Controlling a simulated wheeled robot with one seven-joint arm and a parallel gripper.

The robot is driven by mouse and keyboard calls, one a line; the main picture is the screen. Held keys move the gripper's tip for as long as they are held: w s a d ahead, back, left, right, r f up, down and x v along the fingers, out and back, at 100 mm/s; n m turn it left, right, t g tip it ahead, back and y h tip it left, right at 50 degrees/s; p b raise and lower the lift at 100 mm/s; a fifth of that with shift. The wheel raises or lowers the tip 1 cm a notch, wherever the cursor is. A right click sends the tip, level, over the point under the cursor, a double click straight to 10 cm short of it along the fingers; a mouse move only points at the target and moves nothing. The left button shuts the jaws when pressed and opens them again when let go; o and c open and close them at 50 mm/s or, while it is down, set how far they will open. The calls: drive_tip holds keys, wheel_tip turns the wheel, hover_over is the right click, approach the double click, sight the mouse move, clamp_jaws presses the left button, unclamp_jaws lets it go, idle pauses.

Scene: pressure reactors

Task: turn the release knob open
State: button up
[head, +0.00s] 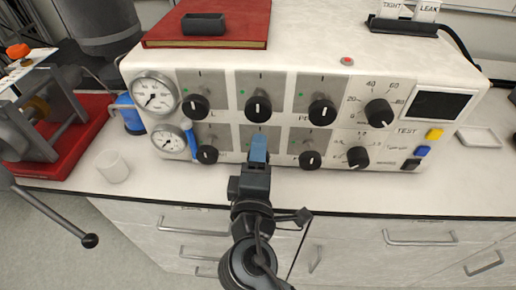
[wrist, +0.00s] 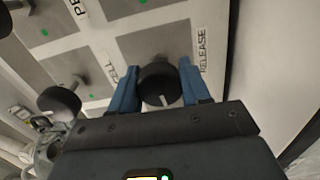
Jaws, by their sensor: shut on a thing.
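The release knob (wrist: 158,84) is a round black knob with a pale pointer line, on a grey plate beside the RELEASE label (wrist: 203,50) in the wrist view. My gripper (wrist: 160,74) has one blue finger on each side of the knob and is shut on it. The pointer line runs toward the bottom of the wrist view. In the head view my gripper (head: 258,149) is at the lower knob row of the white control panel (head: 226,120), and it hides the knob there.
Other black knobs flank my gripper, one at left (head: 207,155) and one at right (head: 310,160). Two gauges (head: 155,93) are on the panel's left side. A white cup (head: 113,166) stands on the counter. A lever with a black ball (head: 89,240) sticks out at lower left.

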drive_tip(key=n+p, duration=0.2)
drive_tip(key=n, duration=0.2)
drive_tip(key=shift+a+n, duration=0.1)
drive_tip(key=shift+n, duration=0.3)
idle(0.4)
drive_tip(key=o, duration=1.1)
drive_tip(key=shift+c, duration=0.2)
drive_tip(key=shift+s, duration=0.1)
drive_tip(key=s+b, duration=0.1)
drive_tip(key=s, duration=0.6)
drive_tip(key=shift+s, duration=0.35)
drive_tip(key=shift+a, duration=0.1)
